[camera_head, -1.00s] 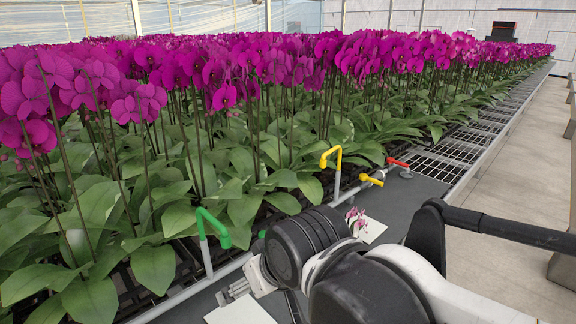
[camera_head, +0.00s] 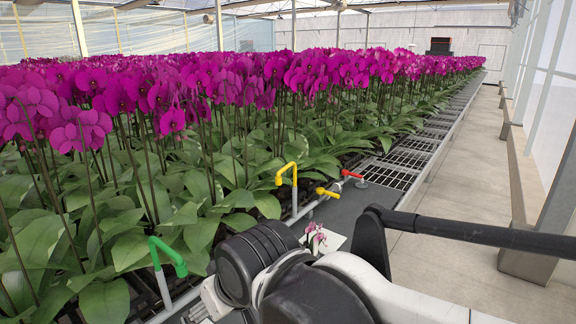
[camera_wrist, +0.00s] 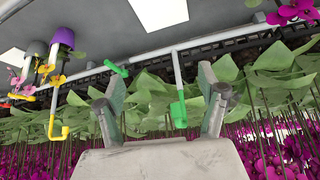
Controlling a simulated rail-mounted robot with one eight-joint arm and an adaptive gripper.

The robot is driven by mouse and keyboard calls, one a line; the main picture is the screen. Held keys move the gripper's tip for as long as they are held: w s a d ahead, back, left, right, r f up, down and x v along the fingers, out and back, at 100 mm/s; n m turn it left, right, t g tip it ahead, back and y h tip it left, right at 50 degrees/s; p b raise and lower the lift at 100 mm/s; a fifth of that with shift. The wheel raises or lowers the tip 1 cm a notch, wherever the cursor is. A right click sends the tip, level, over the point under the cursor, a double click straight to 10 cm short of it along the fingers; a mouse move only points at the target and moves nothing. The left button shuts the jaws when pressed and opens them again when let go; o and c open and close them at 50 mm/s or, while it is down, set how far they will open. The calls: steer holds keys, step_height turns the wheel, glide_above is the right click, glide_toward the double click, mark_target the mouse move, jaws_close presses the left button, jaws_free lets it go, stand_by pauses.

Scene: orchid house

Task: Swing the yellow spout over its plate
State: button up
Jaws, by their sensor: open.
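The yellow spout (camera_head: 287,172) is a hooked pipe on the bench-side rail in the head view, with a yellow lever (camera_head: 328,192) beside it. In the wrist view the yellow spout (camera_wrist: 52,129) hangs at the left. A white plate (camera_head: 338,242) shows near it, partly behind my arm; I cannot tell whether this is the yellow spout's own plate. My gripper (camera_wrist: 160,75) is open and shows nothing held. The green spout (camera_wrist: 178,114) appears between its fingers; contact is unclear. In the head view my arm hides the gripper.
The green spout (camera_head: 167,255) also shows at lower left in the head view. A red lever (camera_head: 352,175) sits beyond the yellow one. Dense magenta orchids (camera_head: 200,95) fill the bench to the left. A purple pot (camera_wrist: 61,39) shows in the wrist view. The aisle at right is open.

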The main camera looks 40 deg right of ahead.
steer(key=w+d+r+m+p, duration=0.1)
steer(key=w+d+r, duration=0.1)
steer(key=w+r, duration=0.1)
steer(key=w+d+r+m+g+p, duration=0.1)
steer(key=w+d+r, duration=0.1)
steer(key=w+r, duration=0.1)
steer(key=w+d+r+m+p, duration=0.1)
steer(key=w+d+r, duration=0.1)
steer(key=r, duration=0.2)
steer(key=shift+w+d+r+h+p, duration=0.3)
steer(key=shift+w+p, duration=0.1)
steer(key=c, duration=1)
steer(key=shift+o, duration=0.2)
step_height(320, 180, up, 9)
steer(key=m+g+y+p, duration=0.1)
steer(key=m+g+p, duration=0.3)
steer(key=m+p, duration=0.7)
glide_above(287, 166)
steer(key=s+d, duration=0.1)
steer(key=s, duration=0.2)
steer(key=w+f, duration=0.1)
steer(key=f, duration=0.3)
steer(key=w+f, duration=0.1)
steer(key=f, duration=0.4)
steer(key=w+f, duration=0.1)
steer(key=f, duration=0.3)
steer(key=shift+a+f+p, duration=0.3)
steer(key=shift+a+p, duration=0.05)
steer(key=shift+a, duration=0.05)
steer(key=shift+c, duration=0.5)
